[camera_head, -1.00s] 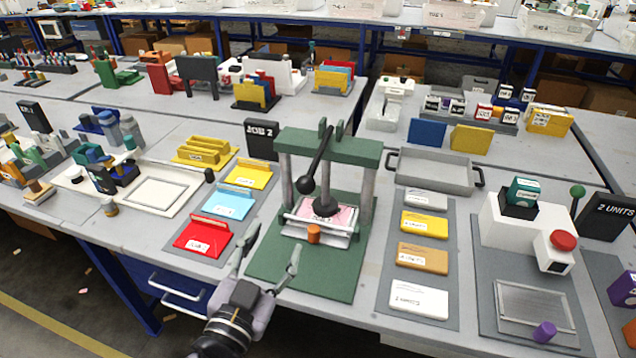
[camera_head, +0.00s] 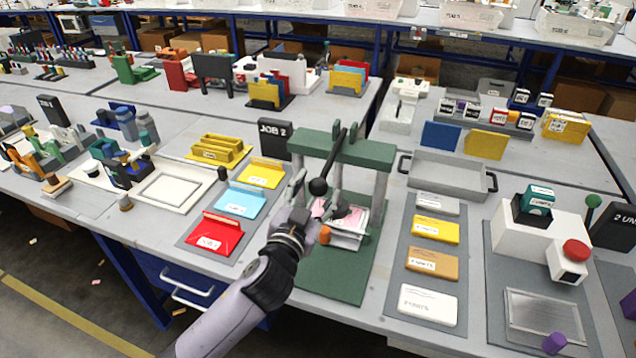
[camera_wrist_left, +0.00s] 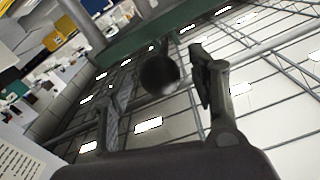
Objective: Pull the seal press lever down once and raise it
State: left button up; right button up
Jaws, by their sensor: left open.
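The seal press is a green frame (camera_head: 343,148) on grey posts over a green base (camera_head: 340,285). Its dark lever (camera_head: 329,160) slants down towards me and ends in a round black knob (camera_head: 318,186). My left gripper (camera_head: 320,192) is open at the knob, in front of the press. In the left wrist view the knob (camera_wrist_left: 159,76) shows between the two spread fingers (camera_wrist_left: 155,82), with gaps on both sides. A pale sheet with pink (camera_head: 352,214) lies in the press, partly hidden by my gripper. My right gripper is not in view.
Red (camera_head: 214,235), blue (camera_head: 240,200) and yellow (camera_head: 262,172) holders stand left of the press. A mat (camera_head: 398,285) with several labelled blocks lies to its right. A grey tray (camera_head: 447,170) and the JOB 2 sign (camera_head: 274,138) stand behind.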

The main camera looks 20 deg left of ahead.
pick_arm(q)
jog(key=shift+w, duration=0.75)
jog(key=shift+c, duration=0.3)
grip_shut()
